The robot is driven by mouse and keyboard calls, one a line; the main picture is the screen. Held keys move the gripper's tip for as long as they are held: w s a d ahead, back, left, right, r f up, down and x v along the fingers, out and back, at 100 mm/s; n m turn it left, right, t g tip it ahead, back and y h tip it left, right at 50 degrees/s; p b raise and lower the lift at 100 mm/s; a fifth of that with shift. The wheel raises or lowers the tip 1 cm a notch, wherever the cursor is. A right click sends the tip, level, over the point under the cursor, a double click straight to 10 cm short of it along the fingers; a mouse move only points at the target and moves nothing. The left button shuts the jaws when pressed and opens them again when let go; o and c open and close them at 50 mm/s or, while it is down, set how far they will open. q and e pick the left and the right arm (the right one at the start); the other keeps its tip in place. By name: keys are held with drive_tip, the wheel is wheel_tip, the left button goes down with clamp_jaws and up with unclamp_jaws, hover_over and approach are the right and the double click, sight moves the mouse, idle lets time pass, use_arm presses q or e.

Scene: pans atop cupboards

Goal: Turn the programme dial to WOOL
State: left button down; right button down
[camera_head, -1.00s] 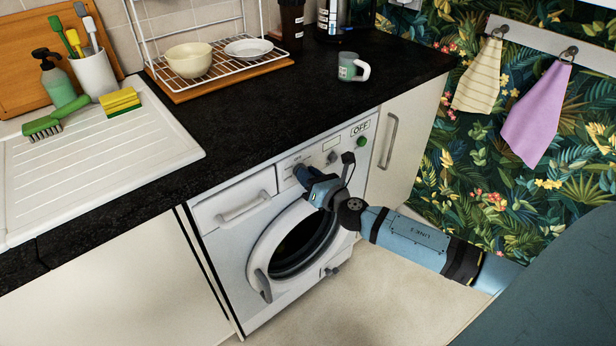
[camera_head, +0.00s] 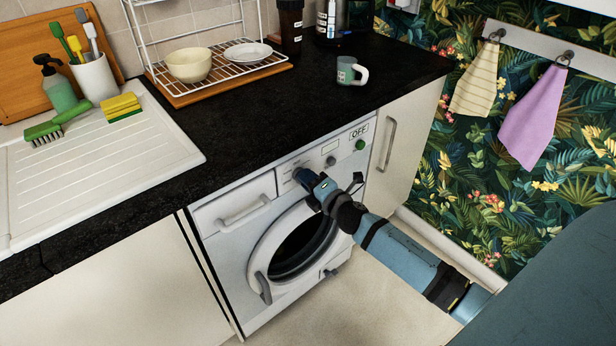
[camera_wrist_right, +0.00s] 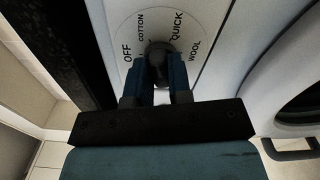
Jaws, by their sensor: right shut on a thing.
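The white washing machine (camera_head: 235,240) stands under the black worktop with its round door closed. My right gripper (camera_head: 302,175) is at the control panel and covers most of the programme dial in the head view. In the right wrist view, the round dial plate (camera_wrist_right: 160,14) carries the words OFF, COTTON, QUICK and WOOL (camera_wrist_right: 194,50). There, my right gripper (camera_wrist_right: 163,62) is shut on the dark dial knob (camera_wrist_right: 160,48). I cannot tell which word its pointer faces. My left gripper is not in view.
A label reading OFF (camera_head: 360,131) and a green button (camera_head: 360,145) are at the panel's right end. The drawer handle (camera_head: 243,211) and door handle (camera_head: 263,288) stick out nearby. The floor in front is clear.

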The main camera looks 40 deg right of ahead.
use_arm(q)
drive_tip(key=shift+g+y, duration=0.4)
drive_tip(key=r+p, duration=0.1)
drive_tip(key=p, duration=0.2)
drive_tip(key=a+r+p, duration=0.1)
drive_tip(key=p, duration=0.3)
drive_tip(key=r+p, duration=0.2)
drive_tip(key=p, duration=0.2)
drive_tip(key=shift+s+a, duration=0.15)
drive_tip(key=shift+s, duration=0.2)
use_arm(e)
drive_tip(key=m, duration=1.8)
drive_tip(key=shift+a+f, duration=0.2)
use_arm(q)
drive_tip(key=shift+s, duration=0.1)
use_arm(e)
drive_tip(key=c, duration=1)
unclamp_jaws()
drive_tip(key=shift+c, duration=0.2)
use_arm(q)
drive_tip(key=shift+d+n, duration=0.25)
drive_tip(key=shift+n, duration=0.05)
